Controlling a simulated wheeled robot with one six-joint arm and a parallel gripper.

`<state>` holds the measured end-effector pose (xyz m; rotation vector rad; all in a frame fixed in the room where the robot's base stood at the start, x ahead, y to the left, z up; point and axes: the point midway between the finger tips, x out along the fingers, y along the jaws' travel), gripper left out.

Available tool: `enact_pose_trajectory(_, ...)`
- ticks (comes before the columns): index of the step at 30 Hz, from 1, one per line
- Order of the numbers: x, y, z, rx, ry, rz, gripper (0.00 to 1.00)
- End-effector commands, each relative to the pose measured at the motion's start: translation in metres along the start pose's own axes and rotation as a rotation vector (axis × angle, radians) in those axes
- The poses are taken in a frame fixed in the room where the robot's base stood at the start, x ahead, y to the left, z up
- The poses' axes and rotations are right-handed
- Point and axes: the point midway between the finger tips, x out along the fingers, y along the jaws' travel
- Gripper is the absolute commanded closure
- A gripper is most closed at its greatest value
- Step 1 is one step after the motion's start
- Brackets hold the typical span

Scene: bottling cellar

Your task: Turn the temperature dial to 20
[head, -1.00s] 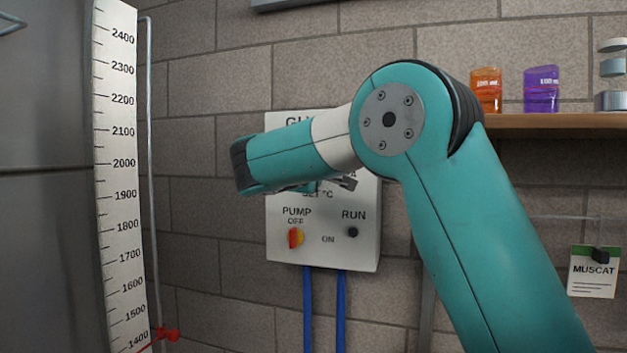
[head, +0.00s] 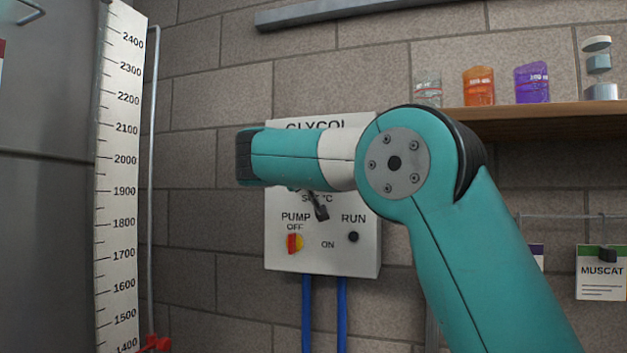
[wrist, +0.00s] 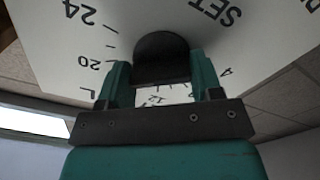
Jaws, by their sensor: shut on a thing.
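The temperature dial is a black round knob (wrist: 162,48) on a white panel, seen close up in the wrist view. Printed marks around it include 24 and 20 on the left and SET at upper right. My gripper (wrist: 160,78) has its two teal fingers on either side of the knob, shut on it. I cannot make out a pointer on the knob. In the head view my forearm covers the dial on the glycol panel (head: 330,259).
The panel also carries a red and yellow pump switch (head: 295,243) at OFF and a black RUN button (head: 353,237). Blue pipes (head: 307,310) run down below.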

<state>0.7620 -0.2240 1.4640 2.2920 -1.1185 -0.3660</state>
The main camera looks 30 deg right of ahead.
Motion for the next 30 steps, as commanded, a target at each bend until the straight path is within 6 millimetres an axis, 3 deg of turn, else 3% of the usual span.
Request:
enact_pose_trajectory(9,-0.0002,-0.0007,0.0003,0.096,0.001,-0.001,0.64)
enact_pose_trajectory(23,-0.0002,0.0000,-0.0004,0.109,0.001,0.000,0.64)
enact_pose_trajectory(24,-0.0002,0.0001,-0.0004,0.109,0.001,0.000,0.38)
enact_pose_trajectory(27,-0.0002,0.0001,-0.0004,0.109,0.001,0.000,0.15)
enact_pose_trajectory(30,-0.0001,0.0002,-0.0002,0.108,0.001,0.000,0.15)
